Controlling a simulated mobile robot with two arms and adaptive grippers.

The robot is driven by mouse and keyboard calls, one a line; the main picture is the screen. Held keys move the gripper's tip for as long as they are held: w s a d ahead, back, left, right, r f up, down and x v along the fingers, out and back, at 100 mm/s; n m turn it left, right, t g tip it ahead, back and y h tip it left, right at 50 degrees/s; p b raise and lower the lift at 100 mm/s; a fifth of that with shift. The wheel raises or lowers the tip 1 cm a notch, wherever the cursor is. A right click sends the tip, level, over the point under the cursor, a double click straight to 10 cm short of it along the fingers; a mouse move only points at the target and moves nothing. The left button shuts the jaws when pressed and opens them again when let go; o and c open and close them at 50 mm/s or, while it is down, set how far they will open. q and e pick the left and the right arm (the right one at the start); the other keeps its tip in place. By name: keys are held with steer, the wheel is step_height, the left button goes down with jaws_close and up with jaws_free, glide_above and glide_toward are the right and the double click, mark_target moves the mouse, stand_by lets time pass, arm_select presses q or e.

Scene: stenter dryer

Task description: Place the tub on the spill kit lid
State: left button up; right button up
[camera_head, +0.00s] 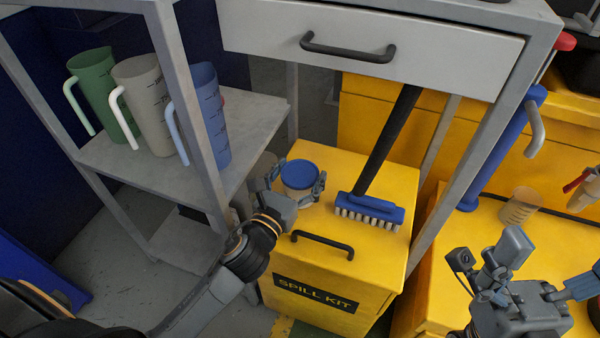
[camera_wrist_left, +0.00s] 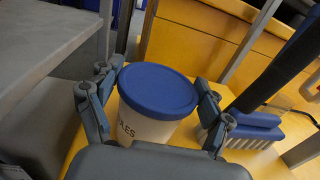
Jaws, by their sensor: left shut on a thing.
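The tub (camera_head: 300,176) is a cream container with a blue lid. It is upright over the back left part of the yellow spill kit lid (camera_head: 388,176). My left gripper (camera_head: 296,186) is shut on the tub, one finger on each side. In the left wrist view the tub (camera_wrist_left: 158,92) sits between the fingers (camera_wrist_left: 152,108), with dark lettering partly hidden by the gripper. Its base is hidden, so I cannot tell whether it touches the lid. My right gripper (camera_head: 498,282) is at the lower right, away from the tub; its jaw state is unclear.
A blue brush (camera_head: 370,208) with a black handle stands on the lid, right of the tub. A black handle (camera_head: 322,243) lies at the lid's front. Jugs (camera_head: 140,100) stand on a grey shelf at left. A drawer (camera_head: 400,50) overhangs behind. A beaker (camera_head: 519,206) stands at right.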

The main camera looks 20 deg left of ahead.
arm_select(q)
steer(key=o, duration=1.5)
steer(key=shift+f, duration=0.15)
